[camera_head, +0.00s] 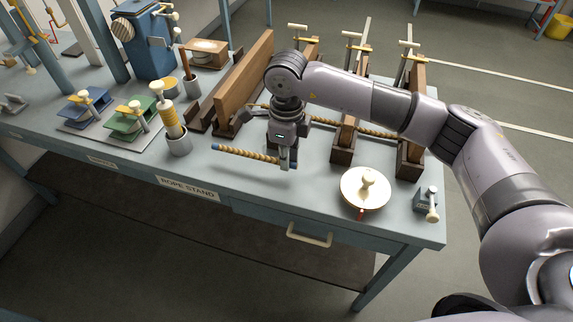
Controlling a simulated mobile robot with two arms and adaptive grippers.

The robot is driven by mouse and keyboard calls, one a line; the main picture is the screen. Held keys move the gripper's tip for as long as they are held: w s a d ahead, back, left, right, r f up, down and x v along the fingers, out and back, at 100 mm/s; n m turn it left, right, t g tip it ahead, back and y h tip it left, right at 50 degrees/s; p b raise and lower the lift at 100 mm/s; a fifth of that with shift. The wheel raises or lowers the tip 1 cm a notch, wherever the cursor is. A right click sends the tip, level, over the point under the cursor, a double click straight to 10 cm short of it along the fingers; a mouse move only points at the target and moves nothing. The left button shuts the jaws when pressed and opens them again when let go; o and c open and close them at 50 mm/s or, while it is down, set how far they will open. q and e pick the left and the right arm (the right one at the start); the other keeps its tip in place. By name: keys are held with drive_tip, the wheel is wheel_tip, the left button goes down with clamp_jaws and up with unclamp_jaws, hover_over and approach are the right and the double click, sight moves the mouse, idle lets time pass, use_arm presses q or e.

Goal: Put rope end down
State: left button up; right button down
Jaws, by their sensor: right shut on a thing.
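A tan twisted rope piece (247,153) with a blue end cap (215,147) lies near the table's front edge, close above or on the top. My right gripper (288,160) reaches down from above and is shut on the rope's right end, with its fingers pointing at the table. More rope (376,132) runs behind the gripper, through the wooden posts. Whether the two stretches join is hidden by the gripper and arm. The label "ROPE STAND" (187,189) is on the table's front edge below the rope. My left gripper is not in view.
Wooden posts (342,157) and (409,166) stand right of the gripper. A round pale disc (364,188) with a knob and a small clamp (427,203) are at the front right. A wooden board (243,80), a grey cup (179,146) and blue and green blocks are at the left.

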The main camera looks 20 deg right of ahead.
sight(287, 177)
wheel_tip(287, 177, down, 4)
drive_tip(key=shift+r+p, duration=0.2)
drive_tip(key=shift+p, duration=0.2)
drive_tip(key=shift+f, duration=0.3)
drive_tip(key=c, duration=1.6)
unclamp_jaws()
drive_tip(key=shift+r, duration=0.1)
drive_tip(key=shift+r, duration=0.2)
wheel_tip(287, 177, up, 10)
drive_tip(key=b, duration=0.3)
drive_tip(key=shift+r, duration=0.85)
drive_tip(key=shift+s+f, duration=0.1)
drive_tip(key=shift+s, duration=0.05)
